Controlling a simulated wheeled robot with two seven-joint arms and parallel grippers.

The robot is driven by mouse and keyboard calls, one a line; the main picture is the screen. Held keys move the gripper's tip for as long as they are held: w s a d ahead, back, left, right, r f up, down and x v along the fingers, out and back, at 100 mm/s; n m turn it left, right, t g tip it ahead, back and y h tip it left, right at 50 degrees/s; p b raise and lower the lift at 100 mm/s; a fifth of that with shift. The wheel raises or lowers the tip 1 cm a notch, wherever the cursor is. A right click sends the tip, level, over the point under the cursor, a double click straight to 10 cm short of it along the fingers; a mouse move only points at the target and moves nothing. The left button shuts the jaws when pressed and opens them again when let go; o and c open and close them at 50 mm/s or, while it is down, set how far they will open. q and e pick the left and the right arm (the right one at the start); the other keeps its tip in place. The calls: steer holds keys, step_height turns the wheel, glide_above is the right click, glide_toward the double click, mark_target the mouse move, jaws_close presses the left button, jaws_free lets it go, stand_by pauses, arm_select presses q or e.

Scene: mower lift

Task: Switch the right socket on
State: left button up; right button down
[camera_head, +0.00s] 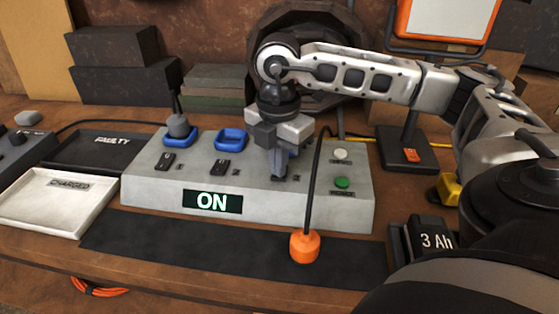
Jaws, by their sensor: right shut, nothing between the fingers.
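A grey control box (145,190) stands on the bench with a lit display (212,202) reading ON. On its top are a left rocker switch (165,161) and a middle rocker switch (220,168). A left blue socket (191,137) has a grey knobbed piece standing in it, and a middle blue socket (230,139) looks empty. My right gripper (279,178) is shut and empty, pointing down at the right part of the box top. It hides the right switch and most of the right socket; I cannot tell whether it touches the switch. My left gripper is out of view.
White and green buttons (342,183) sit at the box's right. A FAULTY tray (100,152) and CHARGED tray (45,205) are left. A 3 Ah battery (432,238) stands right.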

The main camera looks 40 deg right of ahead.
steer(key=shift+f, duration=0.25)
steer(key=shift+r, duration=0.1)
steer(key=shift+r+p, duration=2.55)
steer(key=shift+r, duration=0.95)
steer(key=shift+f, duration=0.1)
